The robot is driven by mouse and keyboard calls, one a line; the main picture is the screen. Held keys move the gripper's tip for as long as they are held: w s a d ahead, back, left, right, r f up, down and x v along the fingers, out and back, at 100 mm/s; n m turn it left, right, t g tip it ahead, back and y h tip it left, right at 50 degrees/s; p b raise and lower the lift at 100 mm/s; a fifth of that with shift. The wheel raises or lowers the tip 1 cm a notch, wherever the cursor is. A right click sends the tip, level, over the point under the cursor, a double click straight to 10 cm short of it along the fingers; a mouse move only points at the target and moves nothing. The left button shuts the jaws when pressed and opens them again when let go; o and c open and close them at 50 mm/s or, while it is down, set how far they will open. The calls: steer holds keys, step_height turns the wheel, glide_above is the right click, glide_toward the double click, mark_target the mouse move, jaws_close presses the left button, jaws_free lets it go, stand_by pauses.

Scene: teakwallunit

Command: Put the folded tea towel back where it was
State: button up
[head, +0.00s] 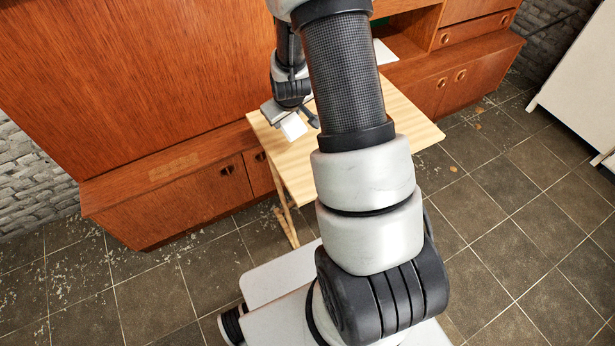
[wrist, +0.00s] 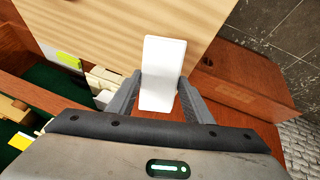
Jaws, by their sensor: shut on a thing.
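The folded tea towel (head: 293,127) is a small white slab. My gripper (head: 297,117) is shut on it and holds it by the left end of a light wooden table (head: 412,122). In the wrist view the towel (wrist: 163,60) sits between the two grey fingers of my gripper (wrist: 161,98), with its far end sticking out past the fingertips over the table top (wrist: 105,22). I cannot tell whether the towel touches the table.
A teak wall unit (head: 130,90) stands behind the table, with low cupboards (head: 190,200). A flat white item (head: 385,52) lies at the table's back. The wrist view shows a green-lined compartment (wrist: 50,78) and pale blocks (wrist: 103,82). My arm hides part of the table.

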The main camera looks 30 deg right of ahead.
mark_target(297, 129)
steer(key=s+g, duration=0.1)
steer(key=s+d+f+g+b, duration=0.1)
steer(key=s+g+b, duration=0.1)
steer(key=shift+s+d+f+m+y, duration=0.2)
steer(key=shift+f+m+y, duration=0.2)
steer(key=s+r+g+y+b, duration=0.1)
steer(key=s+g+b, duration=0.2)
steer(key=s, duration=0.3)
steer(key=shift+m, duration=0.4)
steer(key=f, duration=0.5)
steer(key=shift+s+b, duration=0.2)
steer(key=shift+b, duration=0.2)
step_height(297, 129, down, 4)
steer(key=shift+f+b, duration=0.1)
steer(key=shift+b, duration=0.3)
steer(key=o, duration=0.9)
steer(key=shift+o, duration=0.2)
